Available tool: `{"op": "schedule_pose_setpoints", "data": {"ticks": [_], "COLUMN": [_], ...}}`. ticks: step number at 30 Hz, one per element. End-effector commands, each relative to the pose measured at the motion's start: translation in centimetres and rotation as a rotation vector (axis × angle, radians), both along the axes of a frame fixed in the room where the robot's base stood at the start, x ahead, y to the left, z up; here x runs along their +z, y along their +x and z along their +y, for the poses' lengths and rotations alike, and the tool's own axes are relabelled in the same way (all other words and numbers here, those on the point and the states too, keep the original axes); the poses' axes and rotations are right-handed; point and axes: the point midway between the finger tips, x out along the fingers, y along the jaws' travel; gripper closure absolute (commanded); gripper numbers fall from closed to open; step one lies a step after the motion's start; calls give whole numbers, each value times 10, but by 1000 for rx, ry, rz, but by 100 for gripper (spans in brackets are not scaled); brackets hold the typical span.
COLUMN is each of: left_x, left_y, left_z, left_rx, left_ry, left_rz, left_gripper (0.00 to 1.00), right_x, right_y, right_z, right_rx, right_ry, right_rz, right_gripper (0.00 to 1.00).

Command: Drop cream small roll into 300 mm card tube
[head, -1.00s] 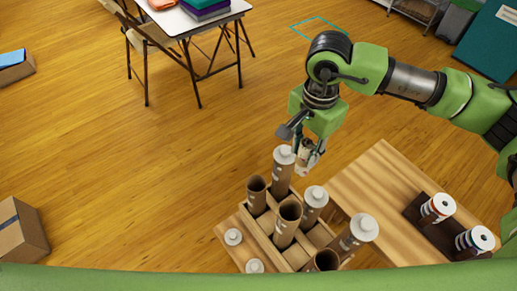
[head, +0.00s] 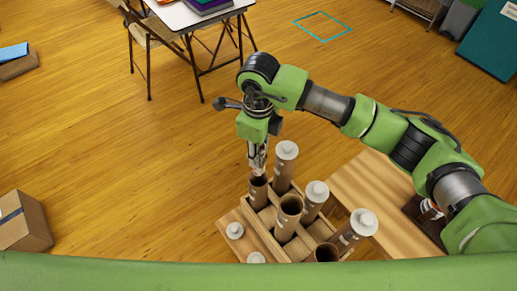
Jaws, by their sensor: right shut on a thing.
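My right gripper (head: 257,166) points down over the mouth of the open card tube (head: 258,192) at the back left of a wooden crate (head: 260,232). It is shut on the small cream roll, which is mostly hidden by the fingers; I cannot tell how far it is inside the tube. Two more open tubes stand in the crate, one in the middle (head: 287,224) and one at the front (head: 326,254). I cannot read which tube is 300 mm. My left gripper is not in view.
Several tubes with pale caps (head: 314,201) stand close to the right of the gripper. A wooden table (head: 365,185) is at right, with a dark tray and a roll (head: 430,208) partly behind my arm.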

Motion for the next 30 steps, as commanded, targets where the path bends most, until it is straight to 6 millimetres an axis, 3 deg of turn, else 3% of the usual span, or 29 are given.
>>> {"op": "schedule_pose_setpoints", "data": {"ticks": [8, 18, 30], "left_x": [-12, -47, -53], "left_y": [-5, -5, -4], "left_z": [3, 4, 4], "left_rx": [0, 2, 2], "left_ry": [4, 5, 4], "left_rz": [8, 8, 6], "left_gripper": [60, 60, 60], "right_x": [-28, -63, -69], "right_y": [-1, 0, 0], "right_z": [0, 0, 0], "right_rx": [2, 3, 3], "right_ry": [0, 1, 0], "right_rz": [1, 0, 0], "right_gripper": [92, 92, 92]}}
